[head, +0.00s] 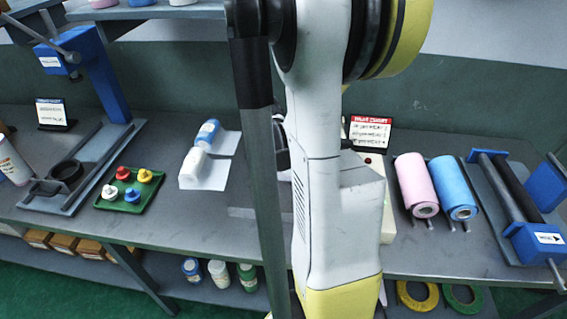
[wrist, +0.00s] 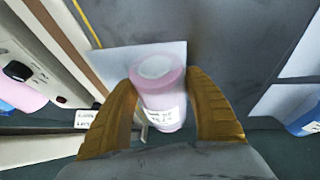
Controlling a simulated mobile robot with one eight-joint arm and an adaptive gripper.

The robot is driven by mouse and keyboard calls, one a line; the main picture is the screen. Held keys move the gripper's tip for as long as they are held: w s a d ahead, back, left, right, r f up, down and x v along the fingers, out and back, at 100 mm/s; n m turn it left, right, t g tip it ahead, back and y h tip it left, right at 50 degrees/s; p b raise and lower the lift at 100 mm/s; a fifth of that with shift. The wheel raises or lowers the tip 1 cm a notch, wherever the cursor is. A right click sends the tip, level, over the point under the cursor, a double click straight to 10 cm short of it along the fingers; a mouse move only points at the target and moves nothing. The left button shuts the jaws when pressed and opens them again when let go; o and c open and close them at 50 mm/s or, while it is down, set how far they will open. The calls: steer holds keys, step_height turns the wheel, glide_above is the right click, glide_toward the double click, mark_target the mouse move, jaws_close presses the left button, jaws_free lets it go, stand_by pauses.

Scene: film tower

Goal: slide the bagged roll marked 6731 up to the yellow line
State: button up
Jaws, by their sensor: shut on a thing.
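A pink roll (wrist: 162,98) with a white end and a white printed label stands between my two fingers in the wrist view. The label's print is too small to read. My gripper (wrist: 161,82) is shut on it, one ridged yellow finger on each side. A white sheet (wrist: 112,62) lies under or behind the roll on the grey surface. A thin yellow line (wrist: 88,22) runs at the upper left, apart from the roll. In the head view my arm hides the gripper and this roll.
A white roll (head: 194,165) and a blue roll (head: 208,133) lie on white sheets left of my arm. A pale box (wrist: 28,80) borders the roll's left side. Pink (head: 416,185) and blue rolls (head: 454,187) sit on a rack at right. Grey surface beyond the roll is clear.

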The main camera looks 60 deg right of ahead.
steer(key=shift+s+d, duration=0.35)
steer(key=shift+s, duration=0.3)
steer(key=shift+s+d, duration=0.3)
steer(key=shift+s, duration=0.4)
steer(key=shift+s+d, duration=0.35)
steer(key=shift+s, duration=0.3)
steer(key=shift+w+d, duration=0.15)
steer(key=shift+d, duration=0.1)
steer(key=o, duration=1.5)
steer(key=v, duration=1.2)
